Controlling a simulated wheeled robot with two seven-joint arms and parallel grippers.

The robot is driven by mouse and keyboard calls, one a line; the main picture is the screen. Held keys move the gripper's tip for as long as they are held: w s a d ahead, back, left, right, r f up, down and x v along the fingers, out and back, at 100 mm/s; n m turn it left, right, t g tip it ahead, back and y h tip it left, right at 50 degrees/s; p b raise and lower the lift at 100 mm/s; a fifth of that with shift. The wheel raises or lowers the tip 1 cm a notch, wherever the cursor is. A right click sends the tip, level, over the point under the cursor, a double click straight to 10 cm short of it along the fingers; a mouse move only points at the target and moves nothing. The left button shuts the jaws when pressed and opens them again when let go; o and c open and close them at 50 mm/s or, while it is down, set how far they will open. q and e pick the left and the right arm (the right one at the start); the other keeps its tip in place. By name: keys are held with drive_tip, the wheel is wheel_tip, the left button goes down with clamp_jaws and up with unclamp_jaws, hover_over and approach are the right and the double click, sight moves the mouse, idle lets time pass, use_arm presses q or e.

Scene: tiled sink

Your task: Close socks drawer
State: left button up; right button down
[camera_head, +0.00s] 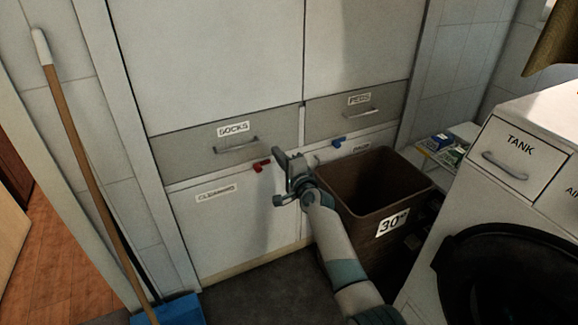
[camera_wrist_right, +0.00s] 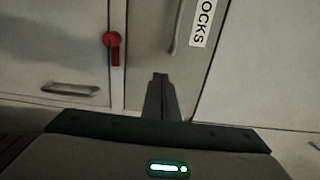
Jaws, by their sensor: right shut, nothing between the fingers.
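The socks drawer (camera_head: 180,150) is the grey front labelled SOCKS in the left cabinet column, with a metal bar handle (camera_head: 236,146). Its front looks flush or nearly flush with the cabinet; I cannot tell whether a small gap remains. The wrist view shows the drawer front (camera_wrist_right: 150,45) turned on its side, with part of the label and handle. My right gripper (camera_head: 284,164) is shut and empty, in front of the drawer's lower right corner, right of the handle. Its closed fingers (camera_wrist_right: 160,82) point at the drawer front; contact is unclear. My left gripper is out of view.
A red latch (camera_head: 261,165) is below the drawer, close to my gripper; a blue one (camera_head: 338,142) is farther right. A second drawer (camera_head: 325,118) is on the right. A brown bin (camera_head: 345,195) stands beside my right forearm. A white washing machine (camera_head: 470,190) is at right.

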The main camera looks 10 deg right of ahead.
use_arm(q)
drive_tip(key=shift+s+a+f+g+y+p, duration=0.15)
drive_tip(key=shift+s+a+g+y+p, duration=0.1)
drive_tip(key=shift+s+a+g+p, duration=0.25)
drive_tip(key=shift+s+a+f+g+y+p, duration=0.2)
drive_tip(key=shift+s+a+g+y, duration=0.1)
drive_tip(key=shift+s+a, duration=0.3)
use_arm(e)
drive_tip(key=v, duration=0.7)
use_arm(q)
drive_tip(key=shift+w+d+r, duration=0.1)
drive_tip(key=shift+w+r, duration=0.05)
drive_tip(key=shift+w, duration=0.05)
use_arm(e)
drive_tip(key=shift+s+r, duration=0.1)
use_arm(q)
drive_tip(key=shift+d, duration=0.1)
